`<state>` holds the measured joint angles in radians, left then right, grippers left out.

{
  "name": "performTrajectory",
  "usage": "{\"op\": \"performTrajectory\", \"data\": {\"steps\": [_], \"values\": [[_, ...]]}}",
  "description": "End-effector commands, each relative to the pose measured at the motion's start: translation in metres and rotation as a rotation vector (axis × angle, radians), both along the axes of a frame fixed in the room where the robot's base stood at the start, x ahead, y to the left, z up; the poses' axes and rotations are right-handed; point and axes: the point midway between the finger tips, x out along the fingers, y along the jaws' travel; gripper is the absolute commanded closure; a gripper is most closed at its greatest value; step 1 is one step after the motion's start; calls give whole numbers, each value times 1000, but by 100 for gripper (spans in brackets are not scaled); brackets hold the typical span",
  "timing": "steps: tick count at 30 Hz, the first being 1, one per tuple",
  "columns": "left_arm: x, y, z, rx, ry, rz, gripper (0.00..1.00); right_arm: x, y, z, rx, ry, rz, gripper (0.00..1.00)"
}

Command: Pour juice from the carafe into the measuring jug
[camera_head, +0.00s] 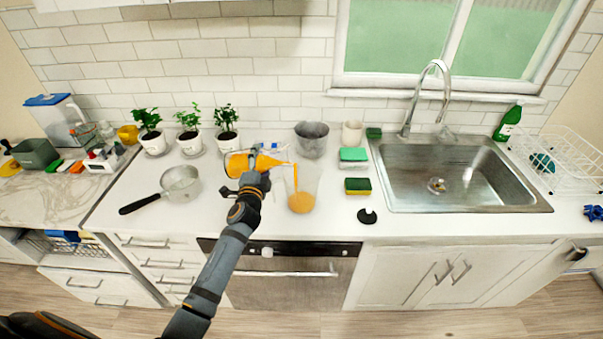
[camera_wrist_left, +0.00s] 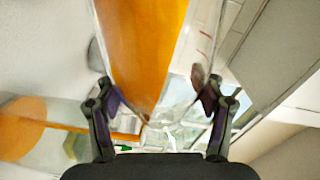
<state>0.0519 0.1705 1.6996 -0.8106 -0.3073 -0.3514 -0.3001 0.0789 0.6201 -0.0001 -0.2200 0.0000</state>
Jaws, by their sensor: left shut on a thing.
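The carafe (camera_head: 238,164) holds orange juice and lies tipped far over, its mouth toward the right. My left gripper (camera_head: 254,182) is shut on it. In the left wrist view the carafe (camera_wrist_left: 145,45) runs between the two fingers (camera_wrist_left: 158,105). An orange stream of juice falls from its mouth into the clear measuring jug (camera_head: 311,182), which stands upright on the counter just right of the gripper. Orange juice (camera_head: 301,202) covers the jug's bottom. In the left wrist view the stream (camera_wrist_left: 70,125) meets a blurred orange patch at the left. I do not make out my right gripper.
A saucepan (camera_head: 181,184) stands left of the gripper, with potted plants (camera_head: 188,140) behind. A grey pot (camera_head: 312,141) stands behind the jug. Sponges (camera_head: 357,186) and a black round item (camera_head: 367,216) lie to its right, before the sink (camera_head: 450,175). Counter (camera_head: 225,215) in front is clear.

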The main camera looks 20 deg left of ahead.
Motion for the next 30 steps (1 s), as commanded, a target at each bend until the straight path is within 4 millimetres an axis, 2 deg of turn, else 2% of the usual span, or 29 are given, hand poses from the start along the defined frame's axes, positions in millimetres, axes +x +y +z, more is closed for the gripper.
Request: {"op": "performTrajectory", "data": {"steps": [30], "values": [[1,-3,6,28,1,-2,94,0,-1,4,-2,0,1,60]]}}
